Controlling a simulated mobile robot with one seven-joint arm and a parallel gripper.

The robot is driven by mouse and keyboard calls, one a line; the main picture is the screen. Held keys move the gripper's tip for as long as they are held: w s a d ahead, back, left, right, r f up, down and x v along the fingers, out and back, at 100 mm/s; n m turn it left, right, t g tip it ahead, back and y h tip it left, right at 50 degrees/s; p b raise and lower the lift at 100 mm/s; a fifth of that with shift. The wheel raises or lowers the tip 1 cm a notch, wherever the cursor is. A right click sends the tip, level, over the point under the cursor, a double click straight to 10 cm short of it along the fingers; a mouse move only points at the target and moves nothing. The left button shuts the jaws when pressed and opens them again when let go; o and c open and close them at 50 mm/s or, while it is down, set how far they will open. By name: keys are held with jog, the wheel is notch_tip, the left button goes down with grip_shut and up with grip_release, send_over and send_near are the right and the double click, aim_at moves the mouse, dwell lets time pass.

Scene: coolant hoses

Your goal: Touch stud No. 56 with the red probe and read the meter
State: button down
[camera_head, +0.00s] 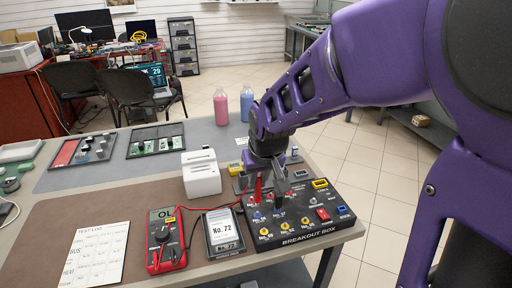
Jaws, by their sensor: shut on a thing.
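My gripper (266,176) is shut on the red probe (258,190) above the left back part of the black breakout box (314,236). The probe points down near the studs; I cannot tell whether its tip touches one.
A paper sheet (96,252) lies at left. Pink (221,108) and blue (246,105) bottles stand farther back. The brown mat is partly clear.

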jog(key=shift+r+p, duration=1.55)
jog(key=shift+r, duration=0.95)
jog(key=shift+f, duration=0.1)
